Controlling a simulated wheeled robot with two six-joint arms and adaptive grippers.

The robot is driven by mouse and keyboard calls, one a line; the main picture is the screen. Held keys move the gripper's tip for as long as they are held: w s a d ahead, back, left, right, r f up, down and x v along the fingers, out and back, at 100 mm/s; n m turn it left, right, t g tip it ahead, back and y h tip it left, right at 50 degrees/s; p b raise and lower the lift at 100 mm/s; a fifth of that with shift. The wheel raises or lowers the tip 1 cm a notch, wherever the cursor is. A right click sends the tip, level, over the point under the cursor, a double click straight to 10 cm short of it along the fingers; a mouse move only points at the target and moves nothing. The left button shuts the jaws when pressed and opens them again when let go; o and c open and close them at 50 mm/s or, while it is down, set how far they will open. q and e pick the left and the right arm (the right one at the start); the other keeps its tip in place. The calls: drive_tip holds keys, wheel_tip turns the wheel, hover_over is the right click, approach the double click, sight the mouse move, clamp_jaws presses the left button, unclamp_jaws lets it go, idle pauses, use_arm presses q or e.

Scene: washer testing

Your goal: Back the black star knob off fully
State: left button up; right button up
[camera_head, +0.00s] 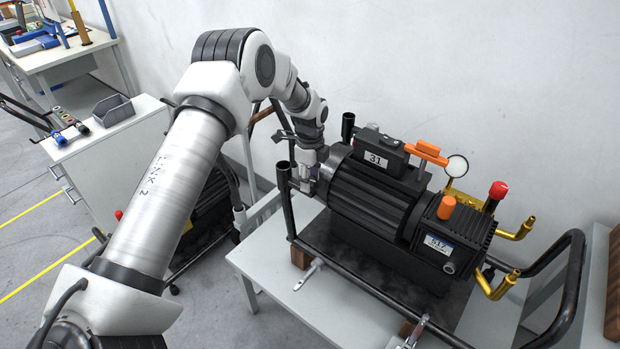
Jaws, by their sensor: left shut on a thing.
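A black ribbed pump (372,205) with a "31" label stands on a grey table, inside a black tube frame. My left arm reaches over from the left, and my left gripper (308,180) is at the left end of the pump, near the frame's upright post. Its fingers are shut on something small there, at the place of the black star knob. The gripper and wrist hide the knob, so its shape and how far it is turned cannot be seen. My right gripper is not in view.
The black tube frame (370,287) surrounds the pump, with silver clamp levers (308,274) at its front. An orange handle (426,152), a round gauge (457,166), a red cap (498,190) and brass pipes (497,284) stick out. A white cabinet (120,150) stands left.

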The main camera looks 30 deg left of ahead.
use_arm(q)
drive_tip(key=n, duration=0.9)
drive_tip(key=n+p, duration=0.1)
drive_tip(key=n, duration=0.3)
drive_tip(key=shift+n, duration=0.3)
drive_tip(key=n, duration=0.3)
drive_tip(key=shift+n, duration=0.3)
drive_tip(key=n+p, duration=0.1)
drive_tip(key=n, duration=0.2)
drive_tip(key=shift+n, duration=0.3)
drive_tip(key=n+p, duration=0.1)
drive_tip(key=n, duration=0.3)
drive_tip(key=shift+n, duration=0.3)
drive_tip(key=n+p, duration=0.1)
drive_tip(key=n, duration=0.3)
drive_tip(key=shift+s+n, duration=0.1)
drive_tip(key=shift+n, duration=0.2)
drive_tip(key=shift+f+n+p, duration=0.1)
drive_tip(key=shift+n+p, duration=0.2)
drive_tip(key=shift+n, duration=1.6)
